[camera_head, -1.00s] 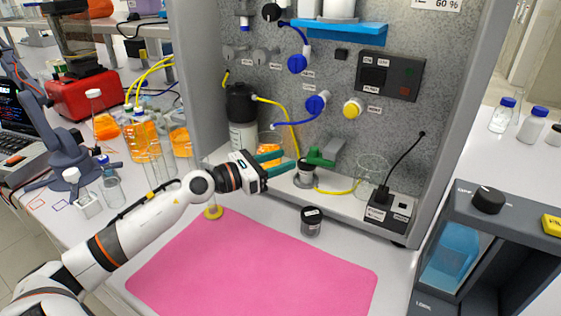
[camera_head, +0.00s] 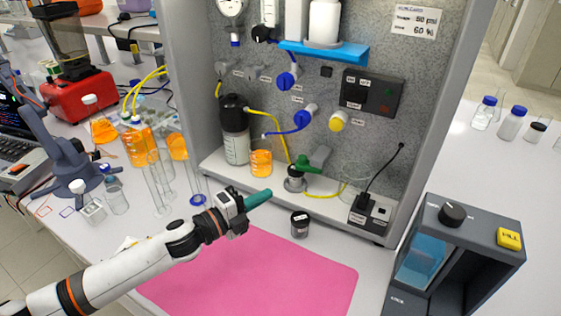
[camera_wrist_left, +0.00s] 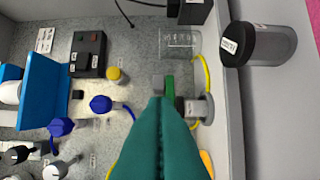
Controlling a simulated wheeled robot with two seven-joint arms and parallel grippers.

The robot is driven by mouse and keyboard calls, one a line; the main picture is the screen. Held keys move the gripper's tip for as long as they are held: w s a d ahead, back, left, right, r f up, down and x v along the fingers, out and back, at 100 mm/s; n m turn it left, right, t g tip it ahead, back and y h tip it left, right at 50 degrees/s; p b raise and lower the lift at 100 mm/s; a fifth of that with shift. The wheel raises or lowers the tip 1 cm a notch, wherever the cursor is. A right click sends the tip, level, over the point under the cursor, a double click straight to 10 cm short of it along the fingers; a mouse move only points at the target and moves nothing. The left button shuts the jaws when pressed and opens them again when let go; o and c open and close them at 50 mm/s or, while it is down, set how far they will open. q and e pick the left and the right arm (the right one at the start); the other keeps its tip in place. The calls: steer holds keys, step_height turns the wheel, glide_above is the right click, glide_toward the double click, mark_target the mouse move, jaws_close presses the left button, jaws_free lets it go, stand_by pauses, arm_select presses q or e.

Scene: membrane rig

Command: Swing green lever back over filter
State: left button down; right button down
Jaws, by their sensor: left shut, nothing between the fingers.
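The green lever (camera_head: 306,168) sits at the small round filter holder (camera_head: 295,184) on the rig's ledge. The lever also shows in the left wrist view (camera_wrist_left: 169,88), partly hidden behind my fingers, beside the filter holder (camera_wrist_left: 197,108). I cannot tell exactly how far the lever covers the filter. My left gripper (camera_head: 268,193) has teal fingers, shut together and empty. It is in front of the ledge, left of and apart from the lever in the head view. In the left wrist view its fingers (camera_wrist_left: 160,105) point toward the lever. My right gripper is out of view.
A dark-lidded jar (camera_head: 300,225) stands on the bench in front of the ledge. An orange-filled beaker (camera_head: 261,163) and a capped bottle (camera_head: 236,145) stand left of the filter. A black power box (camera_head: 370,209) is to the right. The pink mat (camera_head: 290,275) is clear.

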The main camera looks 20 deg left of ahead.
arm_select(q)
steer(key=p+x, duration=0.1)
steer(key=x, duration=0.3)
steer(key=a+p+x, duration=0.1)
steer(key=x, duration=0.3)
steer(key=w+p+x, duration=0.1)
steer(key=x, duration=0.3)
steer(key=shift+a+p, duration=0.3)
steer(key=shift+p, duration=0.1)
steer(key=shift+w+a+f, duration=0.1)
steer(key=shift+w+a, duration=0.05)
steer(key=shift+w, duration=0.45)
